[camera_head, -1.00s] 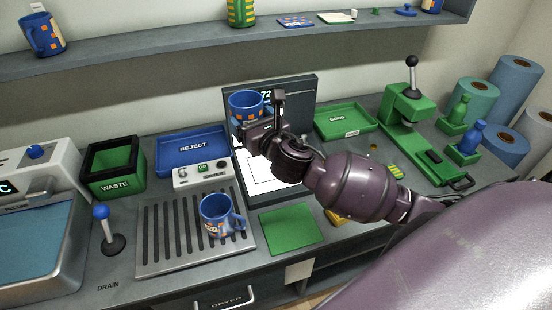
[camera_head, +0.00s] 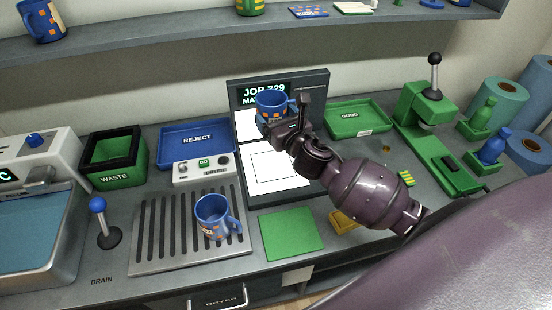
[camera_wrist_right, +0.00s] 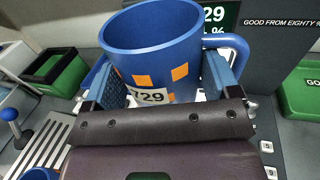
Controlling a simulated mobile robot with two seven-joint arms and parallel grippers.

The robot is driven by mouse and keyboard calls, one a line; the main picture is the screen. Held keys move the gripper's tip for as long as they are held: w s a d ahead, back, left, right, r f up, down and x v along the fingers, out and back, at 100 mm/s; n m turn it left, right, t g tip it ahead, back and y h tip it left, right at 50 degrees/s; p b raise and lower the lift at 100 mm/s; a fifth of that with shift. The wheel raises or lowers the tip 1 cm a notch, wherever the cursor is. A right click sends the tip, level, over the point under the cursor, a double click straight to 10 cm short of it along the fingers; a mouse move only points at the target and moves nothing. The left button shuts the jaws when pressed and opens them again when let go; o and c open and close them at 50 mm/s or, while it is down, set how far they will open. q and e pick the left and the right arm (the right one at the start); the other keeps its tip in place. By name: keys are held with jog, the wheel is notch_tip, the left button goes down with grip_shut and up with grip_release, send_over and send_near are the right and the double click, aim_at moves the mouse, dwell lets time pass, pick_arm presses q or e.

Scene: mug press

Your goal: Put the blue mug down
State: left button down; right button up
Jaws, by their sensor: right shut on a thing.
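A blue mug with orange squares (camera_head: 272,101) is held by my right gripper (camera_head: 279,118) in front of the job screen, above the white lit panel. In the right wrist view the mug (camera_wrist_right: 150,45) stands upright between the two blue-padded fingers (camera_wrist_right: 165,82), with a label reading 729 and its handle to the right. The gripper hides part of its lower body. A second blue mug (camera_head: 211,214) stands on the slotted drain tray (camera_head: 146,262). My left gripper is not in view.
A blue REJECT tray (camera_head: 168,137), a green WASTE bin (camera_head: 113,178) and a small control box (camera_head: 202,168) lie left of the panel. A green GOOD tray (camera_head: 361,130) and green press (camera_head: 430,115) stand right. The green mat (camera_head: 291,233) is bare.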

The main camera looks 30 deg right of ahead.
notch_tip(320, 180, down, 10)
jog(key=shift+f+b, duration=0.25)
jog(key=shift+b, duration=0.2)
jog(key=shift+f+b, duration=0.35)
jog(key=shift+f, duration=0.45)
notch_tip(320, 180, down, 3)
jog(key=shift+r+b, duration=0.1)
jog(key=shift+b, duration=0.6)
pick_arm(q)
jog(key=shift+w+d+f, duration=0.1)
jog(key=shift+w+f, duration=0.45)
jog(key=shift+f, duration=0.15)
